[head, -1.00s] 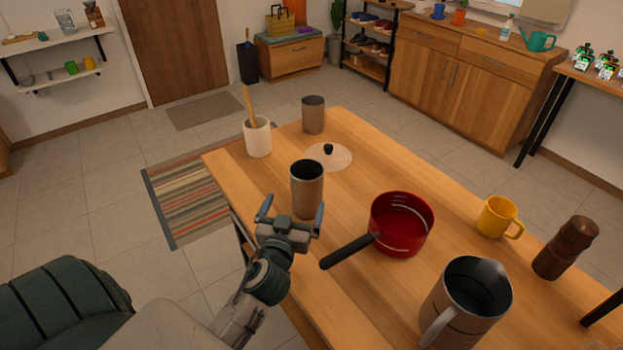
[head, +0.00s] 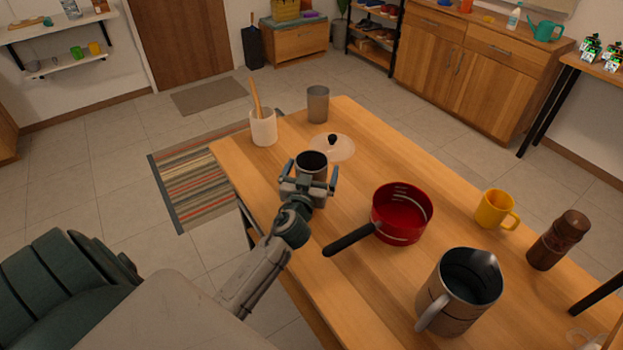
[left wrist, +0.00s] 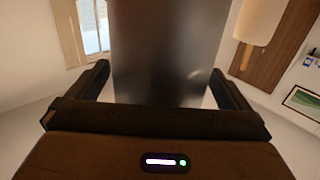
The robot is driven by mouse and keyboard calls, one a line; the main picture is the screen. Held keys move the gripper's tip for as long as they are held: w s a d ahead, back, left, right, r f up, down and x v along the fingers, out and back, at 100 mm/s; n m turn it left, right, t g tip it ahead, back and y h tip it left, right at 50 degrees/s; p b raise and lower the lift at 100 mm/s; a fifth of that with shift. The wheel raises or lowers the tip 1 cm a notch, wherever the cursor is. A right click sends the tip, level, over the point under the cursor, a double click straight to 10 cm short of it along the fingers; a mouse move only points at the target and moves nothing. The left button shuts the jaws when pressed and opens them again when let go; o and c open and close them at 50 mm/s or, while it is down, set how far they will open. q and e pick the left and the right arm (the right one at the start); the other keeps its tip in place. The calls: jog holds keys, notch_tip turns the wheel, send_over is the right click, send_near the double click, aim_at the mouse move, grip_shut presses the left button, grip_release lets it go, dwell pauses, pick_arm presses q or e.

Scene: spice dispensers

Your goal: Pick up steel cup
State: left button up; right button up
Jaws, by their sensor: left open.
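A steel cup (head: 312,162) stands on the wooden table (head: 345,280), its lower part hidden behind my left gripper (head: 309,172). The left gripper is open, with one finger on each side of this cup. In the left wrist view the cup's grey metal wall (left wrist: 168,50) fills the space between the two fingers (left wrist: 160,85), with a gap visible on both sides. A second, similar steel cup (head: 318,104) stands at the table's far corner. My right gripper is not in view.
A red saucepan (head: 402,213) points its black handle toward my left arm. A white utensil pot (head: 263,128) and a glass lid (head: 333,148) lie beyond the gripper. A large metal jug (head: 458,290), yellow mug (head: 495,209) and brown mill (head: 558,240) stand to the right.

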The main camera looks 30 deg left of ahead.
pick_arm(q)
jog(key=c, duration=1.2)
jog(key=shift+o, duration=0.2)
jog(key=shift+r, duration=0.1)
